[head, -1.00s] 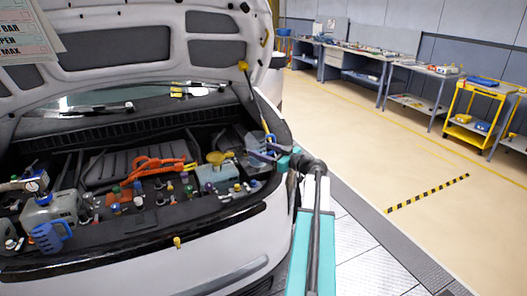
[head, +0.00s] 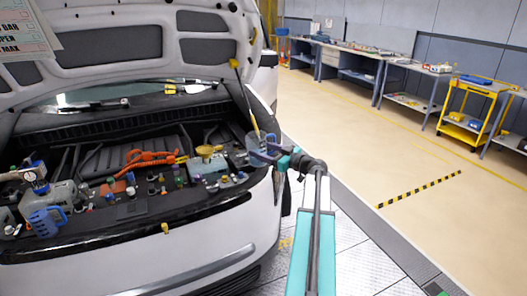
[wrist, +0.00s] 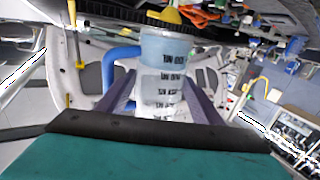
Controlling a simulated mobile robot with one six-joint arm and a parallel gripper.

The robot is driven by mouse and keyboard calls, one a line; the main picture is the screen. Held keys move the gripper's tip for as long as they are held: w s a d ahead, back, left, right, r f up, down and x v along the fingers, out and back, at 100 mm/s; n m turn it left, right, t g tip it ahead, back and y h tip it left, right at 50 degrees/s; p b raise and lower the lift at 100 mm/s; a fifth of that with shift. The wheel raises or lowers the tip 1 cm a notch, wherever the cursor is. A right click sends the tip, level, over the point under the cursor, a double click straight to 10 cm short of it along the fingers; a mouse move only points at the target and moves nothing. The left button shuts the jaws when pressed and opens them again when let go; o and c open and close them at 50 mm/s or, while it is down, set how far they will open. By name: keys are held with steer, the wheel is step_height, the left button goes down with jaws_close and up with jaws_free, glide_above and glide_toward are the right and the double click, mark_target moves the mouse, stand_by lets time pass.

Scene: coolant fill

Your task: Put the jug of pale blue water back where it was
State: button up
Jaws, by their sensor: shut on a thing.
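The jug of pale blue water (wrist: 163,85) is clear with dark printed marks, and its blue handle shows at its left in the wrist view. My gripper (wrist: 162,98) is shut on it, with one purple-grey finger on each side. In the head view my gripper (head: 264,152) holds the jug (head: 254,142) at the right edge of the open car bay, where it is small and partly hidden.
The car's engine bay holds a pale tank with a yellow cap (head: 206,150), orange cables (head: 150,158) and many small caps. A yellow prop rod (head: 245,95) stands near my gripper. Open floor (head: 350,150) lies right of the car, with benches and a yellow cart (head: 470,108) beyond.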

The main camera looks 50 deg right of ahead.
steer(key=shift+s+a+r, duration=0.1)
steer(key=shift+s+a, duration=0.05)
steer(key=a+f+n+g+y, duration=0.2)
steer(key=a+f+n+y, duration=0.1)
steer(key=a, duration=1.3)
steer(key=w+a+f+n+g+y+b, duration=0.1)
steer(key=a+f+n+g+y, duration=0.2)
steer(key=a, duration=1.2)
steer(key=w+a+f+n+g+y+b, duration=0.1)
steer(key=a+f+y, duration=0.4)
steer(key=a, duration=1.1)
steer(key=shift+w+a+n+g+y, duration=0.15)
steer(key=shift+a+n+g+y, duration=0.2)
steer(key=shift+n+g+y, duration=0.65)
steer(key=shift+r+n+t+h, duration=0.1)
steer(key=shift+n+t+h, duration=0.2)
